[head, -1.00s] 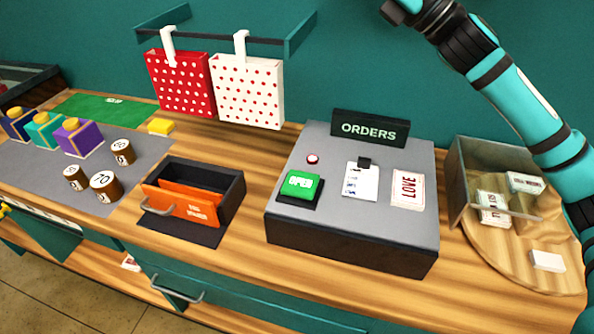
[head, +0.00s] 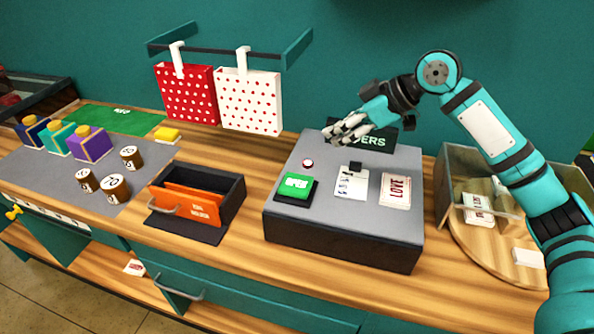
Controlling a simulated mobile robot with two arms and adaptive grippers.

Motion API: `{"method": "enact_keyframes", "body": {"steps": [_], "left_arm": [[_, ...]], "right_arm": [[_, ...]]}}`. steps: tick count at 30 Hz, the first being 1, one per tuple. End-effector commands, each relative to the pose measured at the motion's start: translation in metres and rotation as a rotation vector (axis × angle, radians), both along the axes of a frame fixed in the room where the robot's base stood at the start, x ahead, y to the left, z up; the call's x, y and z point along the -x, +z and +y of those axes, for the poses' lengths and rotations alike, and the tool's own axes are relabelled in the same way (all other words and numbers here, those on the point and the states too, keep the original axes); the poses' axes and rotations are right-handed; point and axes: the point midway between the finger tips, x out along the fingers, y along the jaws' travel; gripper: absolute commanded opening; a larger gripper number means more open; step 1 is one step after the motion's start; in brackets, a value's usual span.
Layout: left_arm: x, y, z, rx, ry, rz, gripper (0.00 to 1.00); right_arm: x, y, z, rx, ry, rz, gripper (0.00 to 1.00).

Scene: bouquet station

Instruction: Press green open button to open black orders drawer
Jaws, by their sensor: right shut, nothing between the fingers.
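The green OPEN button (head: 296,186) sits on a black base at the left front of the grey-topped orders unit (head: 341,213). The unit's black front (head: 340,243) shows no opened drawer. The black ORDERS sign (head: 379,141) stands at the unit's back, partly hidden by my right arm. My right gripper (head: 338,133) is shut and empty. It hangs above the back of the unit, in front of the sign, up and to the right of the button and apart from it. My left gripper is not in view.
A small red-and-white button (head: 308,163), a clipped note (head: 351,183) and a LOVE card (head: 395,190) lie on the unit. A black box with an orange front (head: 188,207) stands left. A clear bin (head: 455,180) stands right. Polka-dot bags (head: 250,101) hang behind.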

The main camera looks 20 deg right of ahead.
Motion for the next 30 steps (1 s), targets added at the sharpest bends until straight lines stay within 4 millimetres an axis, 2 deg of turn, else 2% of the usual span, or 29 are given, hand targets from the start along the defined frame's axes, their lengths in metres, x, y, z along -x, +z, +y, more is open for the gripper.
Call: {"method": "enact_keyframes", "body": {"steps": [12,17,30], "left_arm": [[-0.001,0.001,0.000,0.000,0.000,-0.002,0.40],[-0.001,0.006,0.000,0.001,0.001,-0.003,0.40],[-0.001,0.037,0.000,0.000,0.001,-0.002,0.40]], "right_arm": [[0.004,-0.002,0.001,-0.005,0.006,0.025,0.00],[-0.001,-0.010,0.010,-0.007,0.009,0.026,0.00],[-0.036,-0.072,0.063,-0.006,0.009,0.026,0.00]]}}
